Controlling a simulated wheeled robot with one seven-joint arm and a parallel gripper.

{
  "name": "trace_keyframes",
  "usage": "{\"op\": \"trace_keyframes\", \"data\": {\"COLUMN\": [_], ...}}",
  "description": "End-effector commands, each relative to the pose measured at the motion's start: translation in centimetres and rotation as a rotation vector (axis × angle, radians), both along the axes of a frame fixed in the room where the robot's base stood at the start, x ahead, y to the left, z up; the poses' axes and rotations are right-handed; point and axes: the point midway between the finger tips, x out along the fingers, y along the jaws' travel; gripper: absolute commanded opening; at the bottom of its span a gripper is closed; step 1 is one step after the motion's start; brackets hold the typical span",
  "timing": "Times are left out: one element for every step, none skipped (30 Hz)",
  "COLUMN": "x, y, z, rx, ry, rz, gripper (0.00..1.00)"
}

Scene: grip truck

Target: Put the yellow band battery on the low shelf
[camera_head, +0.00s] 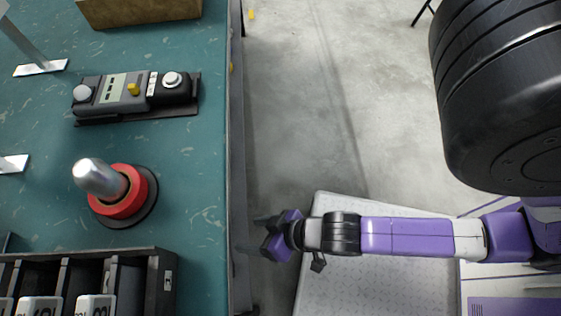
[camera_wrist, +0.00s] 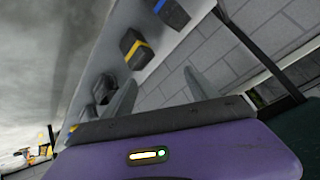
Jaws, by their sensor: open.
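In the wrist view, a dark block with a yellow band (camera_wrist: 135,46), which looks like the yellow band battery, rests on a pale grey surface (camera_wrist: 90,68). I cannot tell whether this surface is the low shelf. My gripper (camera_wrist: 160,92) is open, with its two grey fingers apart and nothing between them. The yellow-banded block shows beyond the fingers, apart from them. In the head view my gripper (camera_head: 262,237) is just right of the green bench's edge. The battery is not visible there.
A dark block with a blue band (camera_wrist: 172,13) and a plain dark item (camera_wrist: 103,88) flank the yellow-banded one. The green bench (camera_head: 195,45) holds a black device (camera_head: 125,92), a red-based knob (camera_head: 130,192) and a slotted rack (camera_head: 160,290). Bare floor (camera_head: 330,100) lies right of the bench.

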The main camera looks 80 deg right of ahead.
Motion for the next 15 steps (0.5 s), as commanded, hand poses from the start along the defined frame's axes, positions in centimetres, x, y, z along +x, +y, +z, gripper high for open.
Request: {"op": "trace_keyframes", "data": {"x": [-1.5, -1.9, -2.6, -3.1, -3.5, -4.0, -4.4, -4.7, -5.1, -5.3, -5.5, -5.7, -5.8, -5.9, -6.0], "y": [-0.5, -0.8, -1.2, -1.5, -1.8, -2.2, -2.5, -2.7, -3.0, -3.3, -3.4, -3.7, -3.8, -3.9, -4.0], "z": [2.0, 3.4, 5.3, 6.8, 8.2, 10.1, 11.5, 12.8, 14.4, 15.4, 16.4, 17.4, 18.1, 18.6, 19.1], "rx": [-0.032, -0.058, -0.092, -0.121, -0.149, -0.188, -0.216, -0.243, -0.277, -0.301, -0.321, -0.345, -0.361, -0.373, -0.386], "ry": [-0.050, -0.091, -0.143, -0.181, -0.218, -0.265, -0.296, -0.325, -0.360, -0.383, -0.404, -0.427, -0.440, -0.451, -0.463], "rz": [0.030, 0.051, 0.075, 0.092, 0.106, 0.123, 0.134, 0.142, 0.153, 0.158, 0.163, 0.167, 0.169, 0.172, 0.173], "gripper": [0.67, 0.67, 0.67, 0.67, 0.67, 0.67, 0.67, 0.67, 0.67, 0.67, 0.67, 0.67, 0.67, 0.67, 0.67]}}
